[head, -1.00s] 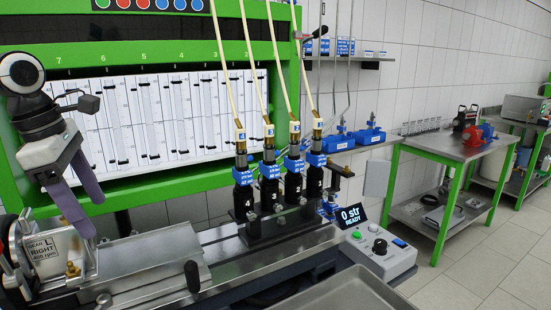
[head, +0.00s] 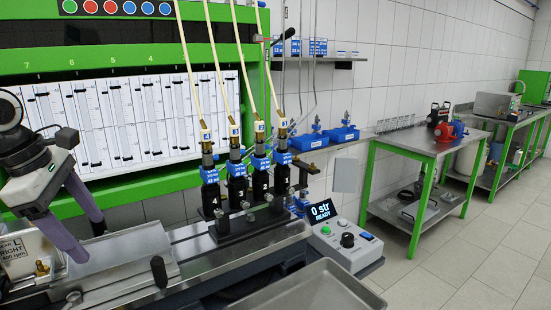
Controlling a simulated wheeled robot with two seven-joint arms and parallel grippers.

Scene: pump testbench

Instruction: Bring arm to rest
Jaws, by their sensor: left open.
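My left gripper (head: 92,240) shows at the left edge of the head view, with two purple-grey fingers pointing down and apart. Nothing is between them. It hangs above the left end of the metal testbench bed (head: 240,240), near the transparent plate labelled "RIGHT 400 rpm" (head: 14,252). I cannot tell whether the fingers touch anything there. My right gripper is not in view.
Several black pump units (head: 237,190) with blue collars and pale hoses stand on the bench. A control box (head: 345,244) reads "0 str READY". A metal tray (head: 310,290) is in front. Green-framed tables (head: 415,150) stand at right, with open floor before them.

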